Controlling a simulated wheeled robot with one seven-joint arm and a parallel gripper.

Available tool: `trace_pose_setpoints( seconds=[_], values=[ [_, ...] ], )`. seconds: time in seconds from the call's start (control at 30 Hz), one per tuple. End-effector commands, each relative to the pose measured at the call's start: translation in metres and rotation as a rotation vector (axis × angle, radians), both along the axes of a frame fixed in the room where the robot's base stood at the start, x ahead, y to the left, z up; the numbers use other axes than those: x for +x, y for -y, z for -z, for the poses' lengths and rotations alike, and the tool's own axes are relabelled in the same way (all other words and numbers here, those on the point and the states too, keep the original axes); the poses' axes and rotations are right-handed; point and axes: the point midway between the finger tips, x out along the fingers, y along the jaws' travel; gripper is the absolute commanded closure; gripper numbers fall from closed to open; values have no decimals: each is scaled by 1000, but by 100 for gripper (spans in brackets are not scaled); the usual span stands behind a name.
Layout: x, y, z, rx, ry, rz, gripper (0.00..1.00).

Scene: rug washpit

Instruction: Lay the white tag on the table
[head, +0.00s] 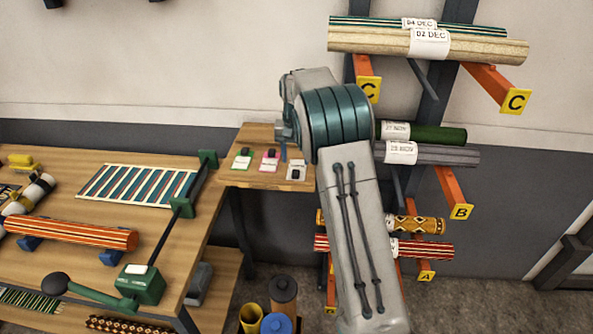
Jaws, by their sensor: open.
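A white tag (296,172) with a small black piece on it lies at the right end of a row on the small wooden side table (240,178). My arm rises from the bottom and bends just right of and above this table. I cannot make out my gripper; my own arm links appear to hide it.
A large workbench (150,236) at left carries a striped rug piece (138,185), a rolled red-striped rug (70,233) and a green-handled tool (142,284). Rug rolls on an orange-armed rack (463,192) stand at right. Rolls or canisters (283,294) stand below.

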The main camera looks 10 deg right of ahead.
Motion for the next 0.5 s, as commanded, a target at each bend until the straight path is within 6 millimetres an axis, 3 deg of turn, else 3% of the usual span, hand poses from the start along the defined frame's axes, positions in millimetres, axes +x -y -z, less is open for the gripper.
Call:
trace_pose_setpoints(
  seconds=[0.2, 0.5],
  values=[
    [-2, 1, 31, 0, -3, 0, 53],
    [-1, 1, 39, 0, 0, 0, 53]
  ],
)
